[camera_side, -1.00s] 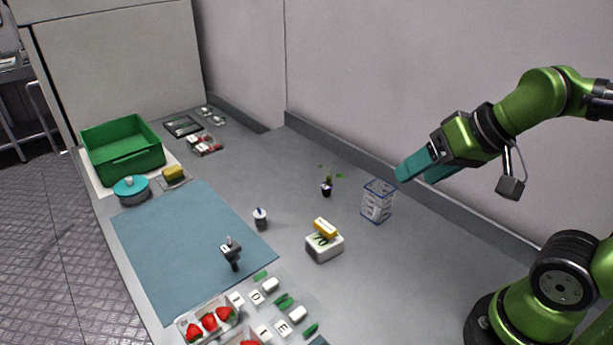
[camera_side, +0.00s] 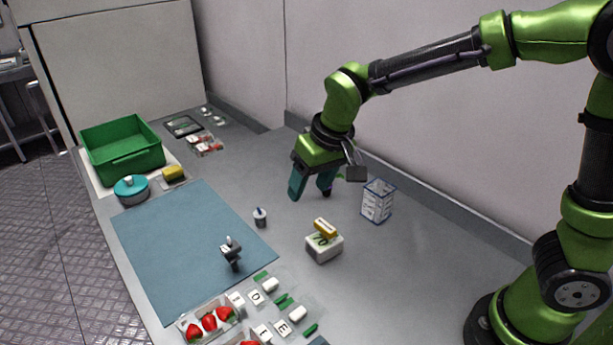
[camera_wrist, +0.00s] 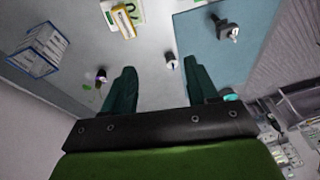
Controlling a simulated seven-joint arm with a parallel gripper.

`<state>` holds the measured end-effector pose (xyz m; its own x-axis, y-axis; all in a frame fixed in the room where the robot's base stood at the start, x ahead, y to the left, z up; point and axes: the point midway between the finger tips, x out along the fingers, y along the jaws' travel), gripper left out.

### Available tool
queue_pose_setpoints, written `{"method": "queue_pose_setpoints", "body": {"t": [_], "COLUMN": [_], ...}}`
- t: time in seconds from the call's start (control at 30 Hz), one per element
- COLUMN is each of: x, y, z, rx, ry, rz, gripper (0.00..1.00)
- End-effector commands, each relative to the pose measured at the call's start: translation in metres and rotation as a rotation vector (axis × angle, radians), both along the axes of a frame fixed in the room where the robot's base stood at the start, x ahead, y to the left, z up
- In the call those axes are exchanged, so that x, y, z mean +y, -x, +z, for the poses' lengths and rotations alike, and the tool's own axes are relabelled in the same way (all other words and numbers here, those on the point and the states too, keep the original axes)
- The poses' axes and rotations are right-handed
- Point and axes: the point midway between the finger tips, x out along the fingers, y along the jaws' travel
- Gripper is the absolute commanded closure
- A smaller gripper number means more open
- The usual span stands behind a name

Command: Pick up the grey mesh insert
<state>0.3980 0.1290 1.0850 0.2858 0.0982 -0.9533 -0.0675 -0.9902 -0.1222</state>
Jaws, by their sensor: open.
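No part is plainly a grey mesh insert. The closest match is a flat dark-framed grey tray (camera_side: 183,126) at the far end of the counter in the side view; its surface is too small to make out. My gripper (camera_side: 311,192) is open and empty above the middle of the counter, well apart from that tray. Its two teal fingers (camera_wrist: 161,80) point down in the wrist view, with a small white pot (camera_wrist: 171,62) with a dark band between and beyond them. The same pot (camera_side: 260,217) stands left of the fingers in the side view.
A blue-edged box (camera_side: 377,202) stands right of my gripper. A white block (camera_side: 324,248) carries a yellow piece. A blue mat (camera_side: 180,250) holds a small grey-black tool (camera_side: 231,252). A green crate (camera_side: 125,165), teal-lidded pot (camera_side: 131,190) and strawberry packs (camera_side: 207,322) stand around it.

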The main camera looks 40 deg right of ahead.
Motion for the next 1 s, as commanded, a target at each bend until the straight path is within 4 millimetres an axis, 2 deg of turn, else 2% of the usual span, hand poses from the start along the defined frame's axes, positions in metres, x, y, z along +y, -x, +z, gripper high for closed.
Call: {"method": "queue_pose_setpoints", "body": {"t": [0.03, 0.13, 0.23, 0.3, 0.37, 0.43, 0.8, 1.0], "x": [0.011, 0.025, 0.032, 0.030, 0.030, 0.029, 0.026, 0.026], "y": [-0.016, -0.044, -0.068, -0.081, -0.087, -0.089, -0.118, -0.128], "z": [-0.011, -0.023, -0.025, -0.017, -0.012, -0.019, -0.091, -0.114], "rx": [0.003, -0.016, -0.052, -0.084, -0.104, -0.101, -0.098, -0.100], "ry": [0.037, 0.093, 0.131, 0.137, 0.134, 0.134, 0.133, 0.131], "rz": [0.016, 0.028, 0.022, 0.007, -0.005, -0.014, -0.017, -0.016], "gripper": [0.42, 0.42, 0.42, 0.42, 0.42, 0.42, 0.42, 0.42]}}
